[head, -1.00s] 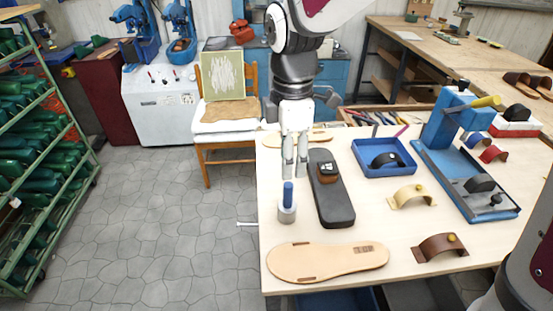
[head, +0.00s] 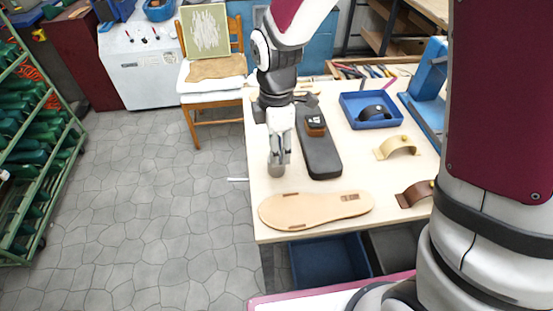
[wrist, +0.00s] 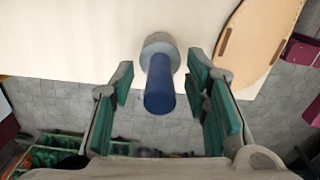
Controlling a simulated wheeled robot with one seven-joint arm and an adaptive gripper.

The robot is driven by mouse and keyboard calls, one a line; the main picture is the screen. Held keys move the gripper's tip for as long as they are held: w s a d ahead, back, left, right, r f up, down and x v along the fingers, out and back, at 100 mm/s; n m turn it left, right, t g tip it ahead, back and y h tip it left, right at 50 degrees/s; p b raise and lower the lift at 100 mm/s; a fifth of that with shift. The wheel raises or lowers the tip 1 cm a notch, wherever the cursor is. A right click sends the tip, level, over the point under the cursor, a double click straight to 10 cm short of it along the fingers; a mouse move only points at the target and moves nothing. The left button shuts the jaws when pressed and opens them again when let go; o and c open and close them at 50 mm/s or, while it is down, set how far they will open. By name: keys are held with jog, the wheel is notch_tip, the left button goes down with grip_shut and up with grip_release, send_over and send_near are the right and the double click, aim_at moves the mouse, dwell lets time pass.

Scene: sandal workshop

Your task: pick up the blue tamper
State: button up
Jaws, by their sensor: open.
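The blue tamper has a blue handle and a round grey base. In the wrist view the tamper (wrist: 160,85) stands between the green-padded fingers of my gripper (wrist: 163,92), with a gap on either side of the handle. In the head view my gripper (head: 280,155) is down over the tamper near the table's left edge. Only the tamper's grey base (head: 276,171) shows there, and the fingers hide the handle. My gripper is open and holds nothing.
A black block (head: 322,158) with a brown-and-black piece on it lies just right of my gripper. A tan sole (head: 315,209) lies in front. A blue tray (head: 347,101) and curved straps (head: 397,146) are further right. Floor is open left of the table (head: 258,184).

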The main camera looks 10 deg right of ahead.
grip_shut()
jog(key=shift+r, duration=0.15)
jog(key=shift+w+r, duration=0.1)
jog(key=shift+r, duration=0.5)
notch_tip(320, 180, up, 2)
jog(key=shift+r, duration=0.15)
jog(key=s+d, duration=0.4)
jog(key=s, duration=0.3)
jog(key=s+d+r, duration=0.1)
jog(key=s+d, duration=0.3)
jog(key=s, duration=0.3)
jog(key=shift+r, duration=0.15)
jog(key=c, duration=0.9)
grip_release()
grip_shut()
